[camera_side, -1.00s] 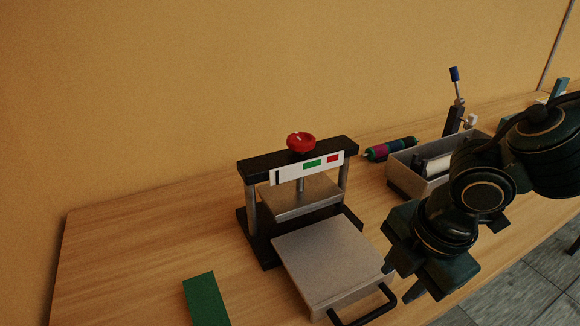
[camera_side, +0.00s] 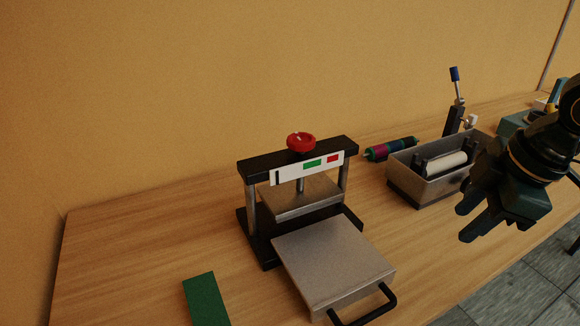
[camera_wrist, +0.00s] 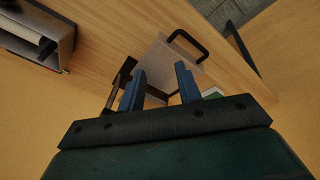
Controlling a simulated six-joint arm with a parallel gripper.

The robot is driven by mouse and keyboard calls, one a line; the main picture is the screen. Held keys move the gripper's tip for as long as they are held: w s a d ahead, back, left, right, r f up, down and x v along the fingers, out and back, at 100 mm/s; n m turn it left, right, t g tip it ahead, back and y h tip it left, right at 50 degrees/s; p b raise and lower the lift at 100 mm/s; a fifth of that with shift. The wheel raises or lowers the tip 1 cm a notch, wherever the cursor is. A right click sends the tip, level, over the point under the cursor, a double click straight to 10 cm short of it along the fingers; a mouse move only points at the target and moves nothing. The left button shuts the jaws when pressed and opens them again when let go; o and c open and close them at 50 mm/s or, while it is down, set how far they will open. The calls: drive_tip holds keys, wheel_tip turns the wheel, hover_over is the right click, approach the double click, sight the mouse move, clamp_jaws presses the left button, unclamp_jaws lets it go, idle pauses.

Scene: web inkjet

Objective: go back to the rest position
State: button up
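My gripper (camera_side: 493,231) hangs above the right front part of the table in the side view, to the right of the press tray. Its two fingers also show in the wrist view (camera_wrist: 160,76), spread apart with nothing between them, so it is open and empty. The press (camera_side: 296,160) has a black frame and a red knob (camera_side: 300,142). Its grey sliding tray (camera_side: 330,260) sticks out at the front with a black handle (camera_side: 385,300), and the tray also shows in the wrist view (camera_wrist: 160,52).
A grey bin (camera_side: 430,190) with a white roller (camera_side: 447,164) stands right of the press. Behind it are a striped roller (camera_side: 391,149) and a blue-tipped lever (camera_side: 455,100). A green block (camera_side: 206,300) lies at front left. The wooden table's (camera_side: 130,250) left side is clear.

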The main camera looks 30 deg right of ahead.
drive_tip(key=s+d+r+m+t, duration=0.2)
drive_tip(key=s+d+r+m, duration=0.2)
drive_tip(key=s+d+m, duration=0.3)
drive_tip(key=shift+d+m+h, duration=0.4)
drive_tip(key=shift+d+m, duration=1)
drive_tip(key=shift+d, duration=0.05)
